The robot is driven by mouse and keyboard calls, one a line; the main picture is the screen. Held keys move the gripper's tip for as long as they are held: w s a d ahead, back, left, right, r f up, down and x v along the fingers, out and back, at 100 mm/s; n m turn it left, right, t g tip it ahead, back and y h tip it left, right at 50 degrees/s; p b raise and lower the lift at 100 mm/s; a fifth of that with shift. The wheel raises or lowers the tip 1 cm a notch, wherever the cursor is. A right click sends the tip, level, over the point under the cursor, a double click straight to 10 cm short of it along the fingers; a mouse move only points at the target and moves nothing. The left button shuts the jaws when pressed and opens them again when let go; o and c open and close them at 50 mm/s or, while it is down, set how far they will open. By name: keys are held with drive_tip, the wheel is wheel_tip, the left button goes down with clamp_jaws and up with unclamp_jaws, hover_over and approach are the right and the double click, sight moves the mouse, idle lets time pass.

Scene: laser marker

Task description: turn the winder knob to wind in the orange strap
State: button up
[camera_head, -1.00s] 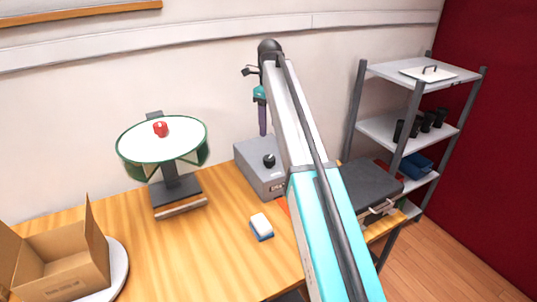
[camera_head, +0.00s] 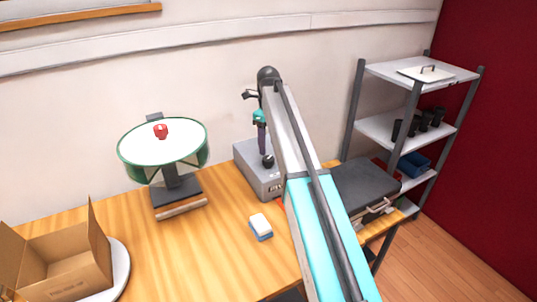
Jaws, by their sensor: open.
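The grey winder box (camera_head: 252,176) stands on the wooden table near the wall, with a black knob (camera_head: 268,161) on its top. My gripper (camera_head: 262,148) points down, its lower end just above or beside the knob; I cannot tell whether they touch. The jaws are open, with nothing seen between them. A small orange-red bit, likely the orange strap (camera_head: 280,201), shows at the box's front right; my arm hides the rest of it.
A blue and white sponge (camera_head: 260,227) lies in front of the box. An open cardboard box (camera_head: 62,262) is front left. A dark case (camera_head: 364,186) and a grey shelf (camera_head: 408,75) are at right.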

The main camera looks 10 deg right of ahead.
sight(268, 158)
drive_tip(key=shift+f+p, duration=0.9)
drive_tip(key=shift+f, duration=2.3)
drive_tip(key=c, duration=1)
